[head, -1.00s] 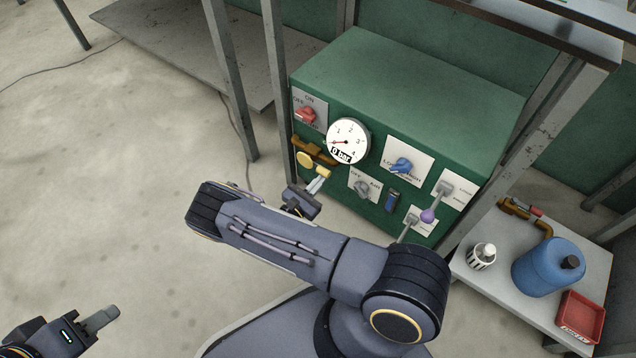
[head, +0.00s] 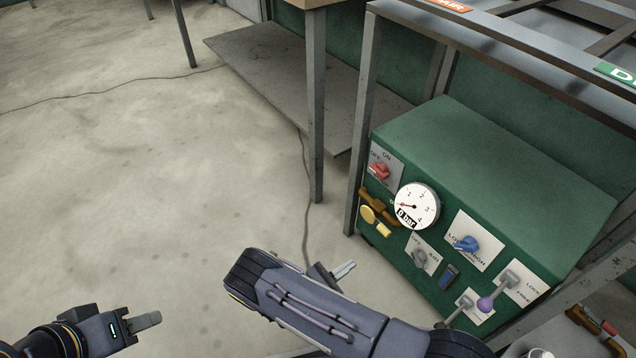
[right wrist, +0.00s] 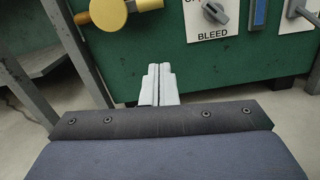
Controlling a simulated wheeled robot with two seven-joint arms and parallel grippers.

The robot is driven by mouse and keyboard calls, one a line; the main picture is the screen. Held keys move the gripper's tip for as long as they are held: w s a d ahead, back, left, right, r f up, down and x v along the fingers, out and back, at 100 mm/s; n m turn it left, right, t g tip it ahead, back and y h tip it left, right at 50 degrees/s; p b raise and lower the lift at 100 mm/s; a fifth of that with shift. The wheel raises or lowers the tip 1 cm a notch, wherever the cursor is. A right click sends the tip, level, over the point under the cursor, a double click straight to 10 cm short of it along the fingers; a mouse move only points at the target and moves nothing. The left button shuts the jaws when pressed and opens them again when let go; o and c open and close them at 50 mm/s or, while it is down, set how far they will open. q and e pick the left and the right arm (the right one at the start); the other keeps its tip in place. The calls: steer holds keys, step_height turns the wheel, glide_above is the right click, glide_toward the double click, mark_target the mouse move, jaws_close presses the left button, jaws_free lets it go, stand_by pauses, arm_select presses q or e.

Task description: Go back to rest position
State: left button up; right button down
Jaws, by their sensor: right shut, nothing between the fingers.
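My right gripper (head: 343,270) is shut and empty, just in front of the green control box (head: 495,170) and a little to its left. In the right wrist view its closed fingers (right wrist: 160,84) point at the lower front of the box, below a yellow knob (right wrist: 106,12), with nothing between them. My left gripper (head: 147,319) is at the lower left over the bare floor, apart from everything. It is seen from the side, so I cannot tell whether its fingers are open.
The box front carries a red switch (head: 380,172), a gauge (head: 416,206) reading near 0 bar, a blue knob (head: 466,243) and a purple-tipped lever (head: 489,303). Metal frame legs (head: 362,130) stand at its left.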

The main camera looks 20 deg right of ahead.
steer(key=shift+r, duration=0.1)
steer(key=s+d+r+m+g+y, duration=0.25)
steer(key=r+m+g+y, duration=0.35)
steer(key=r, duration=0.4)
steer(key=s+d+r+m+g+y, duration=0.1)
steer(key=s+r+m+g+y, duration=0.3)
steer(key=r+m, duration=0.5)
steer(key=s+a+r+m+t+y+p, duration=0.1)
steer(key=s+r+m+t+y, duration=0.4)
steer(key=r, duration=0.5)
steer(key=s+a+r+m+t+y+p, duration=0.1)
steer(key=s+a+r+m+t+y, duration=0.15)
steer(key=s+r+y, duration=0.55)
step_height(320, 180, up, 40)
steer(key=t+h+p, duration=0.1)
steer(key=h+p, duration=0.1)
steer(key=p, duration=3.6)
steer(key=shift+w+d+f, duration=0.15)
steer(key=shift+w+d, duration=0.2)
steer(key=c, duration=2.2)
jaws_free()
